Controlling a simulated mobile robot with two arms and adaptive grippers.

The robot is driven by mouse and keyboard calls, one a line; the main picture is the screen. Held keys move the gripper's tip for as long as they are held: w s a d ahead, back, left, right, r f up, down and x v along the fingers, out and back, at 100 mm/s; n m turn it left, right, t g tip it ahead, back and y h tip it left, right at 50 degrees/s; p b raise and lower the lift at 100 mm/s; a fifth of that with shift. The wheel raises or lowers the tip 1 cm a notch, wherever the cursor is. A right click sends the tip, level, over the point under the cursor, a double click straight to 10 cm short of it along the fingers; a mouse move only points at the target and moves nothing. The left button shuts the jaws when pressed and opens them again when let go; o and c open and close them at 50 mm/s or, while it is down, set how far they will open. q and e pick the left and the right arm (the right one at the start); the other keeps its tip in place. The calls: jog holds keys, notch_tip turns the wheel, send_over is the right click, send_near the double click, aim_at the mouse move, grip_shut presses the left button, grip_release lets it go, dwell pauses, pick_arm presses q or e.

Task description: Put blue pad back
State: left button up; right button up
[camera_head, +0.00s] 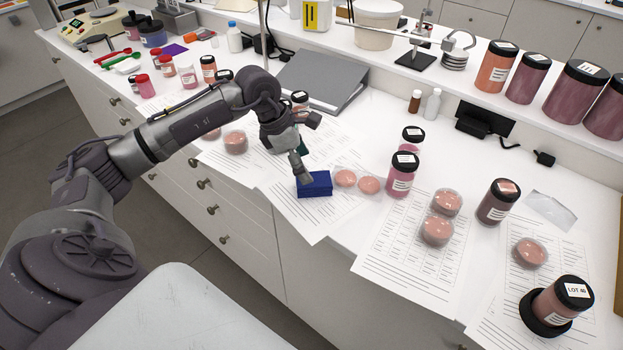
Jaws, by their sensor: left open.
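The blue pad (314,185), a small dark blue block, lies on a printed sheet near the front edge of the white counter. My left gripper (308,147) is open just behind and above the pad. One fingertip is close over the pad's back left edge; I cannot tell whether it touches. The other finger points right, farther back. A dark green thing (303,146) shows partly between the fingers, mostly hidden. My right gripper is not in view.
Two round clear dishes of pink powder (357,180) sit right beside the pad. A pink jar (401,175) with a black lid stands farther right. A grey binder (322,82) lies behind the gripper. A jar labelled LOT 40 (562,299) sits in a black ring at front right.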

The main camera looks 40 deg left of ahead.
pick_arm(q)
jog(key=b+v, duration=0.1)
jog(key=v, duration=0.4)
jog(key=shift+s+a+r, duration=0.1)
jog(key=shift+s+r, duration=0.05)
jog(key=shift+r, duration=0.2)
jog(key=shift+f, duration=0.1)
